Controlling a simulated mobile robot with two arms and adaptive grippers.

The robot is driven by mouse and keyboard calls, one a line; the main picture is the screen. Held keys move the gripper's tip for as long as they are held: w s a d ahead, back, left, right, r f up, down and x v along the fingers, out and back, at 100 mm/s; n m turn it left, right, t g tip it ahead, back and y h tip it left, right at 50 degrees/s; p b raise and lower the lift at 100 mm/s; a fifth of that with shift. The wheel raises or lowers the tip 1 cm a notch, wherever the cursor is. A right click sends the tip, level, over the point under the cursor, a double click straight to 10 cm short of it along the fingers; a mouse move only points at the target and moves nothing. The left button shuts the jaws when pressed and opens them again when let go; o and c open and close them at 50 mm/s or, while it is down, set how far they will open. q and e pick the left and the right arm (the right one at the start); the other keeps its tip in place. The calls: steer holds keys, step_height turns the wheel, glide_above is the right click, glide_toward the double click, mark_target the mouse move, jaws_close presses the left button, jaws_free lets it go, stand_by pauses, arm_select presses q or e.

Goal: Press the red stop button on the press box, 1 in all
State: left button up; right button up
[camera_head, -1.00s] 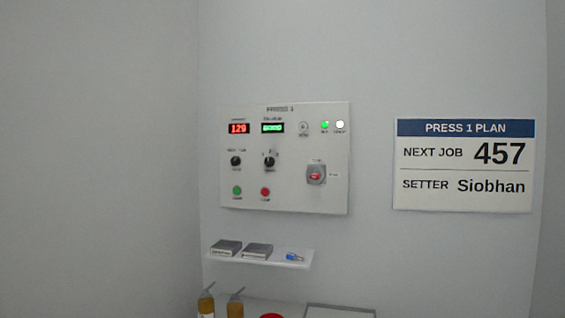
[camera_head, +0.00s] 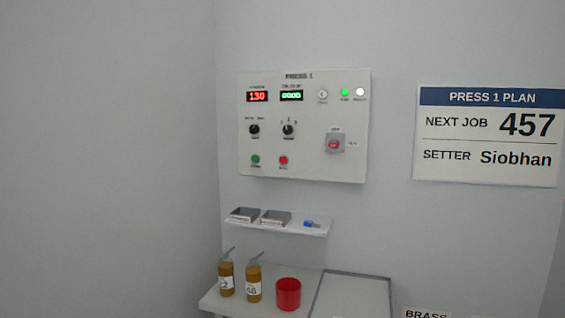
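The press box (camera_head: 305,165) is a pale panel on the wall, labelled PRESS 1, in the upper middle of the head view. Its red stop button (camera_head: 283,160) sits low on the panel, right of a green button (camera_head: 255,160). A larger red button on a grey square base (camera_head: 334,144) is at the panel's right. A red display (camera_head: 257,97) reads 130. A green display (camera_head: 291,95) is beside it. A green lamp (camera_head: 344,92) and a white lamp (camera_head: 360,92) are lit at top right. Neither of my grippers is in view.
A small shelf (camera_head: 290,229) below the panel holds two grey trays and a blue item (camera_head: 311,224). Lower, a table (camera_head: 213,301) bears two amber bottles (camera_head: 226,279), a red cup (camera_head: 288,294) and a framed grey tray (camera_head: 352,275). A job sign (camera_head: 488,136) hangs at right.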

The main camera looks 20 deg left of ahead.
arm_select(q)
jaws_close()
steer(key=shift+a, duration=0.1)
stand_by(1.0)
